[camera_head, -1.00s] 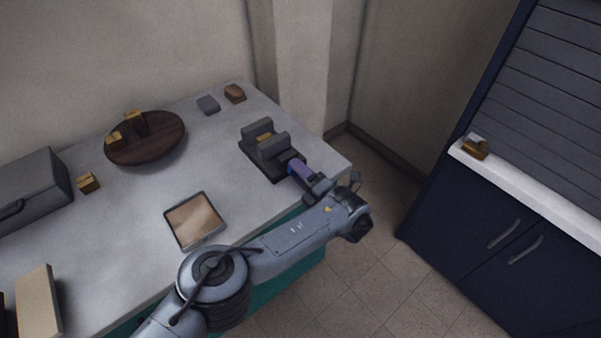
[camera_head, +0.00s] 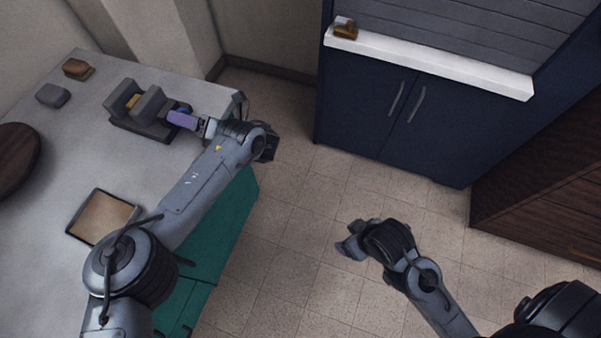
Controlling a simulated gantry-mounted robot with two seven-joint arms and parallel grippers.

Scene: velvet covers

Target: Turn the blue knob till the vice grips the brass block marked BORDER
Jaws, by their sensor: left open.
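The dark grey vice (camera_head: 128,122) sits near the far right corner of the table. A brass block (camera_head: 133,101) sits between its jaws; its marking is too small to read, and I cannot tell whether both jaws touch it. The blue knob (camera_head: 184,111) is at the vice's right end, mostly hidden behind a lavender part at my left gripper. My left gripper (camera_head: 187,121) is open at the knob; whether its fingers touch the knob is unclear. My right gripper (camera_head: 352,243) hangs over the floor, away from the table; its jaws are too small to judge.
A grey block (camera_head: 52,95) and a brown block (camera_head: 78,68) lie left of the vice. A framed tan tray (camera_head: 103,217) lies nearer on the table (camera_head: 60,160). A round dark wooden board (camera_head: 14,160) is at the left edge. A brass item (camera_head: 345,30) stands on the blue cabinet's white ledge (camera_head: 430,62).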

